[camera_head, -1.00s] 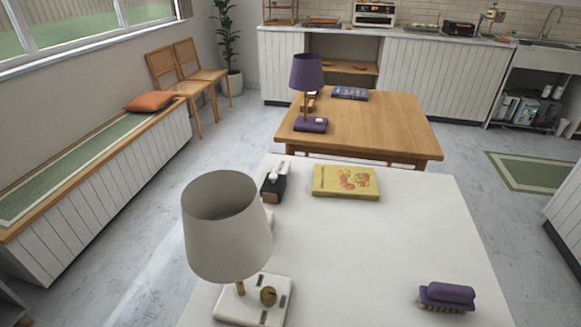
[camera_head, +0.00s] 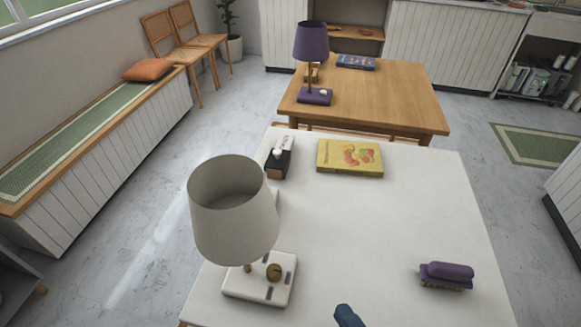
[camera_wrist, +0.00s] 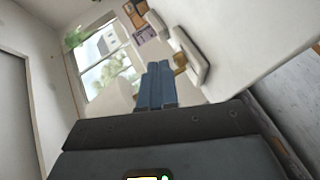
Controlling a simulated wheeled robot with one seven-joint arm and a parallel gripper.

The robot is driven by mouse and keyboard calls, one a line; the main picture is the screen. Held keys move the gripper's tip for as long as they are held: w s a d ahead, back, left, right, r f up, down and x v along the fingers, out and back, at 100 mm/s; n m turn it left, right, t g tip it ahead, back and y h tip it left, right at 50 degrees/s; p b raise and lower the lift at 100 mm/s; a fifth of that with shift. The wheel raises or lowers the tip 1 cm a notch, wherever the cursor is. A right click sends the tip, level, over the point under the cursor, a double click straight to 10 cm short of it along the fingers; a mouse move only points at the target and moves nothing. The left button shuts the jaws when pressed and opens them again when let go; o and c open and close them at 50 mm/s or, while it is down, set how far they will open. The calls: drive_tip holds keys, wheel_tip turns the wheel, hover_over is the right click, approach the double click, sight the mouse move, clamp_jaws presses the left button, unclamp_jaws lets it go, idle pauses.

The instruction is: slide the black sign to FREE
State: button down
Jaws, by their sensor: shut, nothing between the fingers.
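A small black block (camera_head: 281,160) with a white knob on top and a wooden front face stands at the far left of the white table, in the head view; it looks like the black sign, but no lettering is readable. My gripper (camera_head: 347,316) shows only as a blue tip at the bottom edge of the head view, well nearer than the block. In the wrist view its blue fingers (camera_wrist: 155,85) are together, with nothing between them. I cannot clearly make out the block in the wrist view.
A lamp with a beige shade (camera_head: 232,210) and white base (camera_head: 245,291) stands at the left of the white table (camera_head: 370,235). A yellow book (camera_head: 349,158) lies right of the block. A purple object (camera_head: 447,272) sits at the right. The table's middle is clear.

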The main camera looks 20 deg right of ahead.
drive_tip(key=w+f+n, duration=0.1)
drive_tip(key=w+n, duration=0.2)
drive_tip(key=w, duration=0.2)
drive_tip(key=w+n, duration=0.3)
drive_tip(key=w, duration=0.2)
drive_tip(key=w+f+n, duration=0.1)
drive_tip(key=w+n, duration=0.3)
drive_tip(key=w, duration=0.1)
drive_tip(key=shift+w+d+f+h, duration=0.1)
drive_tip(key=shift+w+f+h, duration=0.2)
drive_tip(key=shift+w+h, duration=0.1)
drive_tip(key=w+d+r+n+h, duration=0.1)
drive_tip(key=w+d+r+n, duration=0.2)
drive_tip(key=w+n, duration=0.6)
drive_tip(key=w, duration=0.6)
drive_tip(key=shift+r+t+h, duration=0.2)
drive_tip(key=shift+t+h, duration=0.1)
drive_tip(key=shift+t, duration=0.1)
drive_tip(key=shift+d, duration=0.1)
drive_tip(key=b, duration=0.4)
approach(287, 150)
drive_tip(key=w+a, duration=0.1)
drive_tip(key=w+a+r, duration=0.1)
drive_tip(key=w+a, duration=0.1)
drive_tip(key=shift+a, duration=0.15)
drive_tip(key=shift+w, duration=0.1)
